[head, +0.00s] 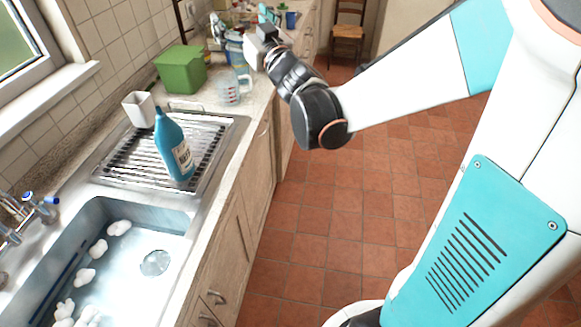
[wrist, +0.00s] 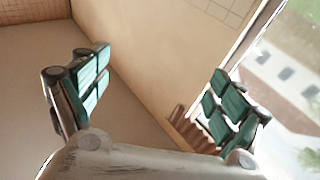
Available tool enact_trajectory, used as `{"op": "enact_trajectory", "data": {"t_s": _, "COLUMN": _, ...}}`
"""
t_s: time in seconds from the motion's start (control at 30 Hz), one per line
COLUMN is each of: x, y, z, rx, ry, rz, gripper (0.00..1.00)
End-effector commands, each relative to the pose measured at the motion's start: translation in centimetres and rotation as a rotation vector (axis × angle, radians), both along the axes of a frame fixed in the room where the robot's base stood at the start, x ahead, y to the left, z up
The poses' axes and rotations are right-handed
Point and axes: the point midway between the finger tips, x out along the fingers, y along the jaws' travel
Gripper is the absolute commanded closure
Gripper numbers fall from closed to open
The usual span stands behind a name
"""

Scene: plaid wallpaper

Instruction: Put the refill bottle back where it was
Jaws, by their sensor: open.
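The refill bottle, a blue bottle with a white label (head: 172,147), stands on the metal draining rack beside the sink in the head view. It looks roughly upright. My gripper shows in the wrist view (wrist: 157,85) with its two green-padded fingers spread wide and nothing between them. In the head view my arm reaches over the counter's far part, beyond the bottle and apart from it. The fingers are hard to make out there. The bottle is not in the wrist view.
A green box (head: 181,70) and a clear measuring jug (head: 230,89) stand farther along the counter. The sink (head: 150,210) holds water and foam. A wooden chair (head: 347,32) stands far back; the tiled floor is clear.

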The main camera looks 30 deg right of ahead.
Motion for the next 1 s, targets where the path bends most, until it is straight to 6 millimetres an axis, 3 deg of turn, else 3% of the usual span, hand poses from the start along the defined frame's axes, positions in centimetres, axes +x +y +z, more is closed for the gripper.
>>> {"op": "enact_trajectory", "data": {"t_s": 0.17, "x": -4.1, "y": -2.5, "z": -0.8, "rx": 0.028, "ry": 0.181, "rz": -0.185, "gripper": 0.11}}
{"op": "enact_trajectory", "data": {"t_s": 0.37, "x": -10.6, "y": -3.4, "z": -5.2, "rx": 0.036, "ry": 0.466, "rz": -0.300, "gripper": 0.11}}
{"op": "enact_trajectory", "data": {"t_s": 0.47, "x": -14.7, "y": -2.8, "z": -8.2, "rx": 0.031, "ry": 0.629, "rz": -0.310, "gripper": 0.11}}
{"op": "enact_trajectory", "data": {"t_s": 0.73, "x": -26.2, "y": 1.3, "z": -15.9, "rx": -0.010, "ry": 1.032, "rz": -0.199, "gripper": 0.11}}
{"op": "enact_trajectory", "data": {"t_s": 0.9, "x": -30.2, "y": 3.1, "z": -18.0, "rx": -0.032, "ry": 1.155, "rz": -0.126, "gripper": 0.11}}
{"op": "enact_trajectory", "data": {"t_s": 1.0, "x": -30.9, "y": 3.5, "z": -18.3, "rx": -0.037, "ry": 1.177, "rz": -0.111, "gripper": 0.11}}
